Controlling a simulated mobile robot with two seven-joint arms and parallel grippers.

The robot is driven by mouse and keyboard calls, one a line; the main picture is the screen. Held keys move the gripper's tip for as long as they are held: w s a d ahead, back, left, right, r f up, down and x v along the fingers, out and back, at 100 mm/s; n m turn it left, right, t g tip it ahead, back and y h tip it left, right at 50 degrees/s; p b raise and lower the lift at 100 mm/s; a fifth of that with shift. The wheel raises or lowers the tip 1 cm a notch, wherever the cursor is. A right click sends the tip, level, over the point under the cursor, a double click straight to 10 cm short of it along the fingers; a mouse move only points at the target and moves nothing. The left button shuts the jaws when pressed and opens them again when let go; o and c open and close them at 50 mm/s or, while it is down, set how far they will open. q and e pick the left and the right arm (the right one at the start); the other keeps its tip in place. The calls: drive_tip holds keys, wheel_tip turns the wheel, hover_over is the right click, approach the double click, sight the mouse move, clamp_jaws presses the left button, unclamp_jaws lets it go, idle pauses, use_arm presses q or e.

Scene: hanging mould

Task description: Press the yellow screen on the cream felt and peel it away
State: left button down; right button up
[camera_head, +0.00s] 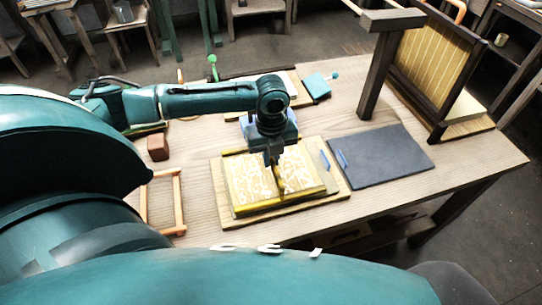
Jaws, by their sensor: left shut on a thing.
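The yellow screen (247,184) lies flat on a pale wooden board near the middle of the table. It has a yellow rim and a pale, patterned face. The cream felt cannot be told apart beneath it. My left gripper (276,166) points straight down over the middle of the screen. It is shut on what looks like an upright yellow-brown grip of the screen; the fingers partly hide the hold. My right gripper is not in view.
A dark grey mat (385,158) lies right of the board. A large framed mould (432,58) stands at the far right behind a dark post (378,78). A red-brown block (158,147) and a wooden frame (178,195) lie left. A teal pad (317,86) lies behind.

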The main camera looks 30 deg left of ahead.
use_arm(q)
drive_tip(key=shift+r+p, duration=0.4)
drive_tip(key=shift+r, duration=0.1)
wheel_tip(320, 180, up, 3)
drive_tip(key=p, duration=0.3)
drive_tip(key=shift+w+r+b, duration=0.1)
drive_tip(key=shift+b, duration=0.25)
drive_tip(key=shift+r, duration=1.9)
